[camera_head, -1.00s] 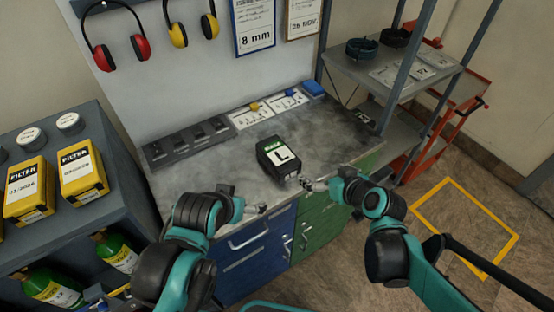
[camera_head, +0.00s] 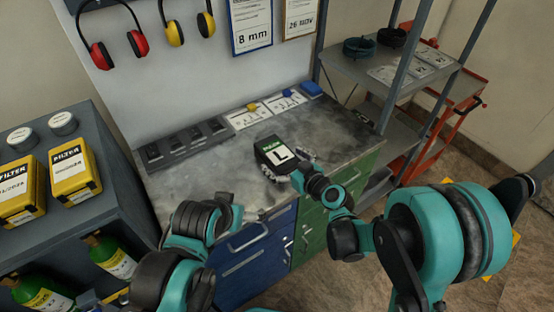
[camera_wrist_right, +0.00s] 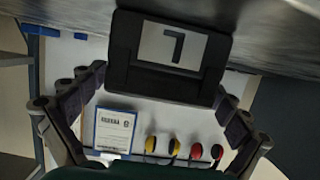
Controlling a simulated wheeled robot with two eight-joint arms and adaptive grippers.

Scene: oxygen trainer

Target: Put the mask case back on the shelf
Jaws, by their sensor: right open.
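My right gripper (camera_head: 288,175) is open at the case's near right side. In the right wrist view the case (camera_wrist_right: 170,78) appears upside down, between and just beyond the spread fingers; contact is unclear. My left gripper (camera_head: 250,212) is low at the bench's front edge, away from the case; its jaws are too small to read. The metal shelf unit (camera_head: 350,68) stands at the right, with label cards (camera_head: 410,66) on its upper board.
Two dark round items (camera_head: 361,47) occupy the upper shelf's back left. A row of dark holders (camera_head: 185,142) and a blue block (camera_head: 311,88) line the bench back. A red cart (camera_head: 470,95) stands beyond the shelf. The filter cabinet (camera_head: 110,190) is at left.

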